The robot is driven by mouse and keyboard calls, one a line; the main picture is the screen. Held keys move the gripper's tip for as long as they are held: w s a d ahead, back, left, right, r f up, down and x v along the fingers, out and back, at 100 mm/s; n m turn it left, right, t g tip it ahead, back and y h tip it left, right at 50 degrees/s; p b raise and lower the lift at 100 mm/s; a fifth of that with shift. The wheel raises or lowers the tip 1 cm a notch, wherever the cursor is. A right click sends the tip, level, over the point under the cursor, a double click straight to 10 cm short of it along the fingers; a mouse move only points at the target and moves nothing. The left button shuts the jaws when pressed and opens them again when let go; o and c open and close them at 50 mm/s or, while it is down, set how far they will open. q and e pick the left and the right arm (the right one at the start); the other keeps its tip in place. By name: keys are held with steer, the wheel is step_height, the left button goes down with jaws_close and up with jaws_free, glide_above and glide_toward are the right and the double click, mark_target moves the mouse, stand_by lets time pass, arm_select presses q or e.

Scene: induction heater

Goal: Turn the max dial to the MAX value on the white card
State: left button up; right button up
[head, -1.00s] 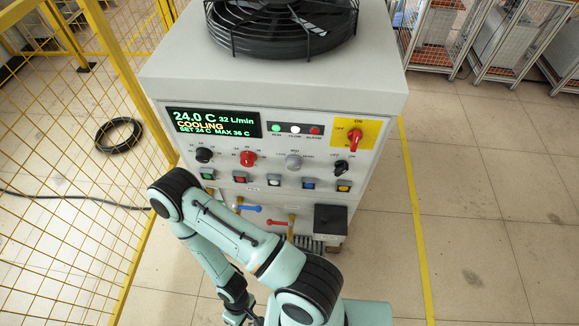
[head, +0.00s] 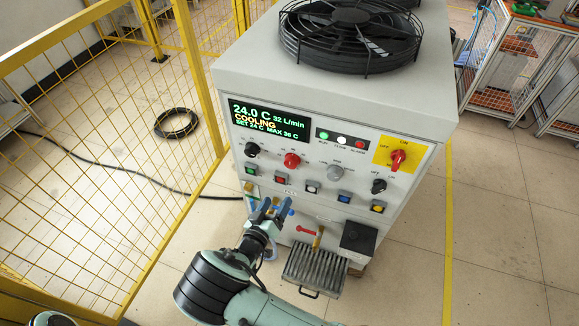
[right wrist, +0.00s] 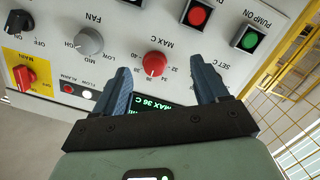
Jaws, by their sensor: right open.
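The max dial (head: 291,160) is a red knob on the front panel of the grey cabinet, below the display. In the right wrist view the red dial (right wrist: 154,64), labelled MAX C, appears between my fingers with number marks around it. The display (head: 268,119) reads 24.0 C, 32 L/min, COOLING, SET 24 C, MAX 36 C. My right gripper (head: 268,207) is open and empty in front of the panel, below the dial in the head view; its fingers (right wrist: 162,68) appear apart from the knob. No white card can be made out. My left gripper is out of view.
A black knob (head: 252,149) is left of the red dial, and a grey knob (head: 335,172) is right. Push buttons (head: 312,187) run below. A red switch (head: 398,159) sits on a yellow plate.

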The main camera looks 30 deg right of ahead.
mark_target(289, 165)
step_height(289, 165, up, 4)
steer(key=a+m+h, duration=0.1)
steer(key=x, duration=0.6)
steer(key=p+x, duration=0.1)
steer(key=x, duration=0.6)
steer(key=shift+w+a+r+p, duration=0.2)
steer(key=shift+w+a+p, duration=0.05)
steer(key=shift+w+p, duration=0.05)
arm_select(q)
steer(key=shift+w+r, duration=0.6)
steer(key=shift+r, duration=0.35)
arm_select(e)
steer(key=c, duration=1)
steer(key=shift+c, duration=0.2)
